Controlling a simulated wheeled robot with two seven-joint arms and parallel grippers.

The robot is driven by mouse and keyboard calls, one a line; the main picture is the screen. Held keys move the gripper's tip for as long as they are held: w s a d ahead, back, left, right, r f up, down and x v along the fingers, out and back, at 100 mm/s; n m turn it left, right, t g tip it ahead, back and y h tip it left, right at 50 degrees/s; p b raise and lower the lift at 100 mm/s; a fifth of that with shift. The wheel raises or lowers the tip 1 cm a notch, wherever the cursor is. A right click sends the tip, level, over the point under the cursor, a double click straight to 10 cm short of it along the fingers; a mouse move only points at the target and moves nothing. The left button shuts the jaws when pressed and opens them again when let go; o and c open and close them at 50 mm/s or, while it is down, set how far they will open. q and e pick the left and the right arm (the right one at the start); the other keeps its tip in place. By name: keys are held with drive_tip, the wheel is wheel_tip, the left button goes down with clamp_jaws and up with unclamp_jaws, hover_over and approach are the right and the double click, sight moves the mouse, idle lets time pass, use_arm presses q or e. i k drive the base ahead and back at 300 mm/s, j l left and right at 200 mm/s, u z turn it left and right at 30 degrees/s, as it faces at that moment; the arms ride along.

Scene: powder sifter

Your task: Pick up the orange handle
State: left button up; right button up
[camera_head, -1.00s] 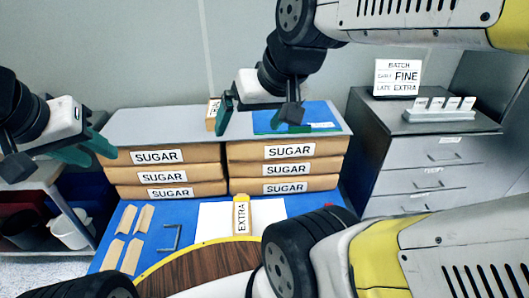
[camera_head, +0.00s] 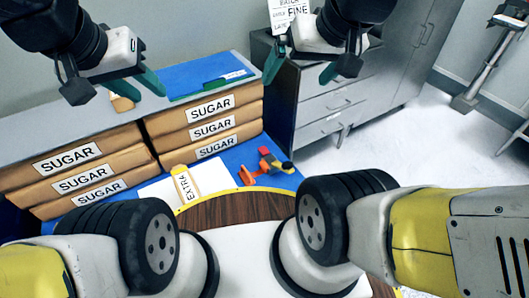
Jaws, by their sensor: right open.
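A small tool-like object with orange, red and dark blue parts (camera_head: 266,169) lies on the blue mat, right of the white sheet; its orange part (camera_head: 247,177) looks like the orange handle. My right gripper (camera_head: 298,76) is open and empty, above and slightly right of it, in front of the grey cabinet. My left gripper (camera_head: 139,63) seems open and empty, high over the shelf above the sugar bags. Neither gripper touches the orange part.
Stacked sugar bags (camera_head: 210,128) stand under the grey shelf at left and centre. A pouch marked EXTRA (camera_head: 187,184) lies on the white sheet. A round brown wooden surface (camera_head: 235,209) is nearer me. A cabinet (camera_head: 330,108) stands at right.

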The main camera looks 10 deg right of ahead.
sight(245, 175)
drive_tip(key=z, duration=0.1)
drive_tip(key=l+u, duration=0.1)
drive_tip(key=u, duration=0.4)
drive_tip(key=l+u, duration=0.4)
drive_tip(key=k+l+u, duration=0.1)
drive_tip(key=l+u, duration=0.25)
drive_tip(key=l, duration=0.15)
drive_tip(key=k+l, duration=0.1)
drive_tip(key=l, duration=0.25)
drive_tip(key=l+u, duration=0.1)
drive_tip(key=l, duration=0.25)
drive_tip(key=k+l, duration=0.15)
drive_tip(key=l, duration=0.15)
drive_tip(key=k+l, duration=0.1)
drive_tip(key=l, duration=0.25)
drive_tip(key=u, duration=0.05)
